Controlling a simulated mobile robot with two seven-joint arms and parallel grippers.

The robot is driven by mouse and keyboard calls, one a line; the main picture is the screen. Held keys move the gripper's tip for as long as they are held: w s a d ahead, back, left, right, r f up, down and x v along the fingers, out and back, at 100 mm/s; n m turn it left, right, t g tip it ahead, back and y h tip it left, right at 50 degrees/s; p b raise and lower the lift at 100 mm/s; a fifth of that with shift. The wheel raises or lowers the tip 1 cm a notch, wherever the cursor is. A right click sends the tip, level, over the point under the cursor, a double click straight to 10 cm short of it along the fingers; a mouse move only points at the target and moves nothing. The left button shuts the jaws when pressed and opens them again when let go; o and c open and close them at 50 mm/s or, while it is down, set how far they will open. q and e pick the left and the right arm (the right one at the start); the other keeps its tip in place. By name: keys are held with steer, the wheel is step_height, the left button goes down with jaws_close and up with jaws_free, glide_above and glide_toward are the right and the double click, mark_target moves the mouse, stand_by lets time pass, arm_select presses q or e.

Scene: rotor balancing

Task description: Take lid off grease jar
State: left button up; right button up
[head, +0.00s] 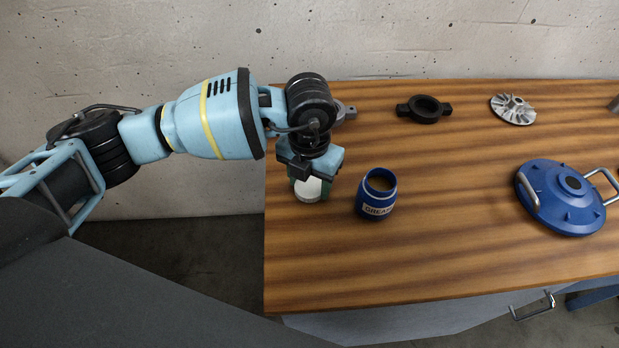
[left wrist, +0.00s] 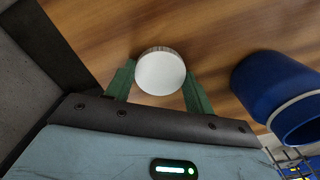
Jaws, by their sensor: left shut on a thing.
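The blue grease jar (head: 377,208) stands upright on the wooden table with its mouth open and a "GREASE" label on its front. It also shows at the right of the left wrist view (left wrist: 272,85). The lid (head: 308,190), a white disc with a metallic rim, is to the left of the jar, apart from it. My left gripper (head: 311,180) points down near the table's left edge and is shut on the lid. In the left wrist view, the lid (left wrist: 160,73) sits between the green fingers. I cannot tell whether it touches the table. My right gripper is not in view.
A black ring with two lugs (head: 424,120) and a silver finned rotor (head: 513,108) lie at the back of the table (head: 450,215). A grey part (head: 346,111) is partly hidden behind my left wrist. A blue round cover with handles (head: 562,213) lies at right. The middle is clear.

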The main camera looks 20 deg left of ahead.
mark_target(309, 186)
arm_select(q)
steer(key=o, duration=1.1)
steer(key=shift+c, duration=0.2)
step_height(309, 186, up, 12)
steer(key=shift+r+p, duration=0.15)
steer(key=shift+p, duration=0.15)
